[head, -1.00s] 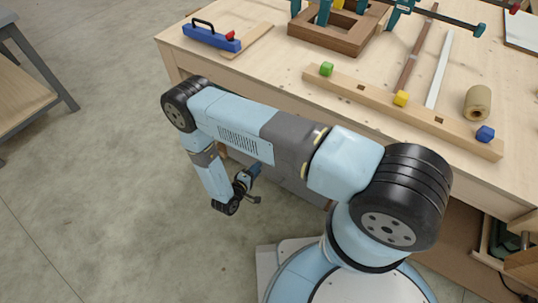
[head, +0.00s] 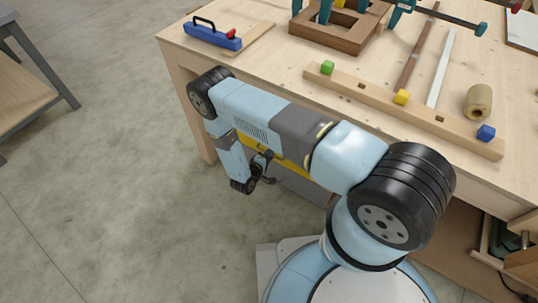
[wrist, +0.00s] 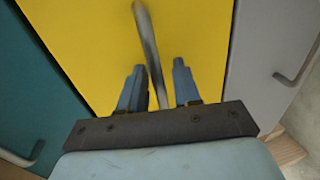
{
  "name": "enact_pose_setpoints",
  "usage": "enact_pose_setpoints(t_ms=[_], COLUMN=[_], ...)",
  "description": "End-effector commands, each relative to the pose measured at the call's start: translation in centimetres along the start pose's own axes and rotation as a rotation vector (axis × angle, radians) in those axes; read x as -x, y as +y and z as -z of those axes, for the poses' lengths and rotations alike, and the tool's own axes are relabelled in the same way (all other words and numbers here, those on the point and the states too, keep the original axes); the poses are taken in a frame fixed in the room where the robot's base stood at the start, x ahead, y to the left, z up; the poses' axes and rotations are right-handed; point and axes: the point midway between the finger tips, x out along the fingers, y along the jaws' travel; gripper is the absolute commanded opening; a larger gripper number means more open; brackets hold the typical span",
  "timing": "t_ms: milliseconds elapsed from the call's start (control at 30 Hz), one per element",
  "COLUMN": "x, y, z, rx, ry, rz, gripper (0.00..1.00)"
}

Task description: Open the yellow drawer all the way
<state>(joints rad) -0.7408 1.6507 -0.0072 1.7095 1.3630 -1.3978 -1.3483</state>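The yellow drawer (wrist: 195,35) fills the middle of the wrist view, its front close ahead of my gripper. Its grey bar handle (wrist: 146,40) runs from the top edge down between my two fingers. My gripper (wrist: 158,80) is open, with a finger on either side of the bar and a visible gap to each. I cannot tell how deep the bar sits between them. In the head view a strip of the yellow drawer (head: 292,167) shows under the bench top, mostly hidden by my arm. There my gripper is dark and partly hidden.
A teal drawer front (wrist: 35,85) and a grey one (wrist: 268,60) with its own handle (wrist: 302,65) flank the yellow one. The wooden workbench (head: 260,70) stands over the drawers, with blocks and tools on top.

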Motion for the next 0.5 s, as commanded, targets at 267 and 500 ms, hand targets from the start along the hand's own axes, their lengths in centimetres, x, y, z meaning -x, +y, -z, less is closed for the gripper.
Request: enact_pose_setpoints(t_ms=[267, 500], x=[0.02, 0.05], y=[0.00, -0.06], z=[-0.01, -0.02], rx=[0.000, 0.000], ry=[0.000, 0.000], rz=[0.000, 0.002], gripper=[0.12, 0.00])
